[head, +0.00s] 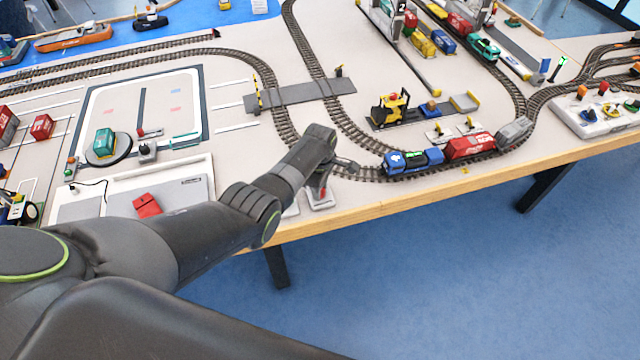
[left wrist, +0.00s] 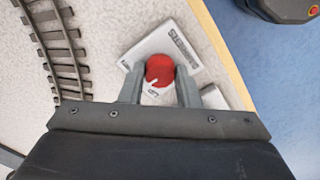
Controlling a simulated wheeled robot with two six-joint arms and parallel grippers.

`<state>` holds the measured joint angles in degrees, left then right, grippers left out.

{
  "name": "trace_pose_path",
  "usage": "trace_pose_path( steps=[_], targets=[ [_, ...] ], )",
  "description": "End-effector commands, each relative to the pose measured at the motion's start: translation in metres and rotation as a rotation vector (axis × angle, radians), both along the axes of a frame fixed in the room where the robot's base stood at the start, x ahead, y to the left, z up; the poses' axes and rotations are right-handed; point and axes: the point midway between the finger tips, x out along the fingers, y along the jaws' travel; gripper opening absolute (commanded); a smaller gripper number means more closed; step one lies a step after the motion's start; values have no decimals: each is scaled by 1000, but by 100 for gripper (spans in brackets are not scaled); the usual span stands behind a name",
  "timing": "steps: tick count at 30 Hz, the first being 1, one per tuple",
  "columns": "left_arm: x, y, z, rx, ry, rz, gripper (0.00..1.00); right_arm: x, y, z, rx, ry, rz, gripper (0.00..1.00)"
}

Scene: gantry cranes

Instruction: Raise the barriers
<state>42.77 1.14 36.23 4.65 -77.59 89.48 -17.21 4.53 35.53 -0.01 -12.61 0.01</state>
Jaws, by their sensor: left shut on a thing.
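A red round knob (left wrist: 160,68) sits on a white plate labelled BARRIERS (left wrist: 186,44) in the left wrist view. My left gripper (left wrist: 160,92) is shut on the knob, with one finger on each side of it. In the head view, my left gripper (head: 323,188) is low over the control plate (head: 320,204) at the table's front edge and mostly hides the knob. A grey level crossing (head: 300,93) spans the tracks behind. A thin yellow-and-dark barrier post (head: 257,95) stands at its left end, and a small post (head: 339,72) at its far right. My right gripper is out of view.
A train with a blue engine (head: 400,162) and a red wagon (head: 468,147) stands on the track right of my gripper. A yellow digger (head: 390,108) is behind it. A white panel with a red block (head: 147,205) lies left. Blue floor is in front.

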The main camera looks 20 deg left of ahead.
Motion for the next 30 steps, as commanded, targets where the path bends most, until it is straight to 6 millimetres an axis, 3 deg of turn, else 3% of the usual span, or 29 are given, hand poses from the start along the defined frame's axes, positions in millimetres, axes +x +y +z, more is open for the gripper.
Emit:
trace_pose_path(
  steps=[18, 30],
  targets=[
    [1, 0, 1, 1, -2, 543, 7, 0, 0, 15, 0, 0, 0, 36],
    [1, 1, 1, 2, -2, 718, 7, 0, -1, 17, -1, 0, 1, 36]
  ],
)
